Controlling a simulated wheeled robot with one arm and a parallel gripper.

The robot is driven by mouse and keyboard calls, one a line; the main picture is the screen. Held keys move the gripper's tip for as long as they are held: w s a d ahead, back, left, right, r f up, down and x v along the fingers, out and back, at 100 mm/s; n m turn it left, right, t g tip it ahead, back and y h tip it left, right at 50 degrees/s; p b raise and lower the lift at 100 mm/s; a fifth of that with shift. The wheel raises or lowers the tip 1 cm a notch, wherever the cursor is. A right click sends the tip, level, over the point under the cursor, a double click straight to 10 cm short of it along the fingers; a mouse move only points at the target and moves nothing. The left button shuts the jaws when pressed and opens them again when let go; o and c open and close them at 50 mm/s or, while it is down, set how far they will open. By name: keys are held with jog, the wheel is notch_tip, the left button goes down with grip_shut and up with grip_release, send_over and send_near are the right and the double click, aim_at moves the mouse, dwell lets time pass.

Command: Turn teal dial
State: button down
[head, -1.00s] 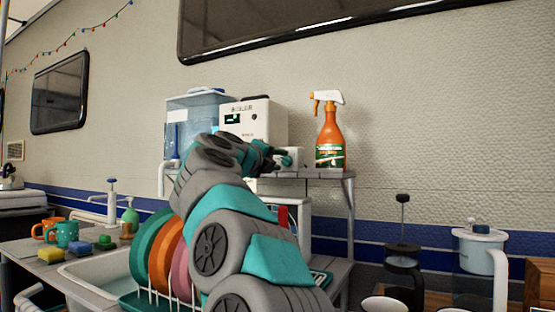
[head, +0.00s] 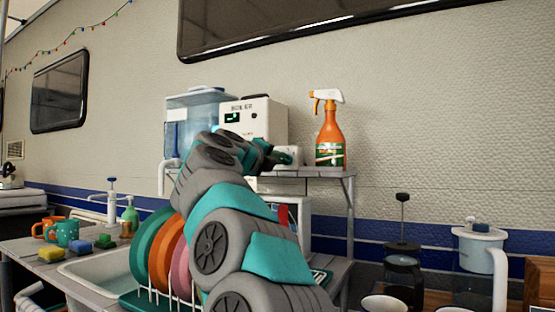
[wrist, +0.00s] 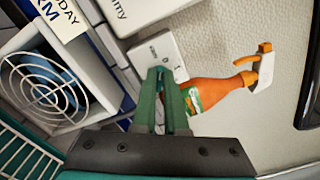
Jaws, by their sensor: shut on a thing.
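The small white box (head: 297,153) stands on the shelf between the boiler and the spray bottle. It also shows tilted in the wrist view (wrist: 154,50). My gripper (head: 281,158) is at the front of this box. In the wrist view its green fingers (wrist: 160,76) are close together, with their tips at the box's face. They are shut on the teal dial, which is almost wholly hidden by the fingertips. How far the dial is turned cannot be seen.
An orange spray bottle (head: 330,135) stands close on the right of the box. The white boiler (head: 262,120) and a blue water tank (head: 190,108) are on the left. A dish rack with plates (head: 146,252) is below my arm.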

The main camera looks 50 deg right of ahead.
jog(key=shift+m, duration=0.4)
jog(key=shift+s+d+m+b, duration=0.1)
jog(key=shift+s+m+b, duration=0.15)
jog(key=shift+m, duration=3.6)
jog(key=shift+s+d+m+b, duration=0.1)
jog(key=shift+s+m+b, duration=0.15)
jog(key=shift+m, duration=3.65)
jog(key=shift+s+m+b, duration=0.15)
jog(key=shift+s+m, duration=0.1)
jog(key=shift+m, duration=3.6)
jog(key=c, duration=1)
grip_release()
jog(key=shift+o, duration=0.2)
